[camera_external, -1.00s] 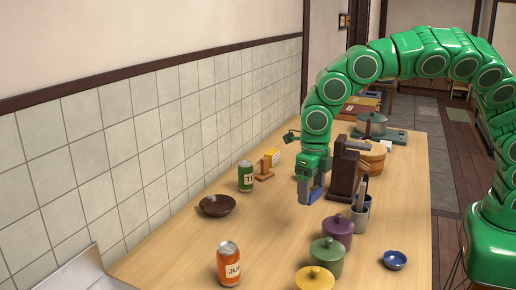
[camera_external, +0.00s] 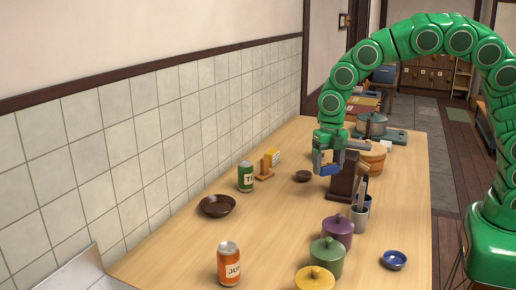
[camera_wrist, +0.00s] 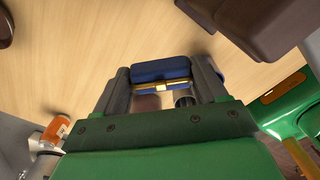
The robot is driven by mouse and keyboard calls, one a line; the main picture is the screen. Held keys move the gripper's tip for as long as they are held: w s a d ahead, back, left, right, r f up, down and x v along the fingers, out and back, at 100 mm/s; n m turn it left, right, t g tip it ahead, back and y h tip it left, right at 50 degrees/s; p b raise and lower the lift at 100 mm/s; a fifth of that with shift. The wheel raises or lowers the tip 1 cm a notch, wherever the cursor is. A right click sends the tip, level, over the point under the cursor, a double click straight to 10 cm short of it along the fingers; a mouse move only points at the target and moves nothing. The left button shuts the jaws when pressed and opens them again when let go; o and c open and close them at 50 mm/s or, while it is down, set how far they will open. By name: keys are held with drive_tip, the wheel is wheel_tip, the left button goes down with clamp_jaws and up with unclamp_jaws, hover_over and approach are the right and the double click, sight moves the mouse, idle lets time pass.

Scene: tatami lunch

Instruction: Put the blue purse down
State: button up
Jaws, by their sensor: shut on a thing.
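The blue purse (camera_wrist: 161,70) is a small dark blue pouch with a gold clasp. In the wrist view it sits between the two fingers of my gripper (camera_wrist: 162,88), which is shut on it. In the external view my gripper (camera_external: 326,168) holds the purse (camera_external: 329,170) over the far half of the wooden table (camera_external: 180,245), just left of a dark brown wooden stand (camera_external: 344,180). The table's surface shows beyond the purse in the wrist view. I cannot tell the exact gap between purse and table.
A small dark bowl (camera_external: 303,176) lies left of my gripper. A yellow-and-wood holder (camera_external: 267,164), a green can (camera_external: 245,177) and a brown bowl (camera_external: 217,206) stand along the left. Lidded pots (camera_external: 337,229) and a cup (camera_external: 359,218) stand nearer on the right. The table's middle is clear.

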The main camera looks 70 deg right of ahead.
drive_tip(key=w+a+f, duration=0.1)
drive_tip(key=w+f, duration=0.2)
drive_tip(key=w, duration=0.4)
hover_over(285, 205)
drive_tip(key=f, duration=0.6)
drive_tip(key=shift+s, duration=0.2)
drive_tip(key=shift+w+f, duration=0.2)
drive_tip(key=shift+f, duration=0.35)
drive_tip(key=shift+a+f, duration=0.1)
drive_tip(key=shift+f, duration=1.05)
drive_tip(key=shift+f, duration=0.15)
drive_tip(key=o, duration=1)
drive_tip(key=shift+o, duration=0.2)
wheel_tip(285, 205, up, 12)
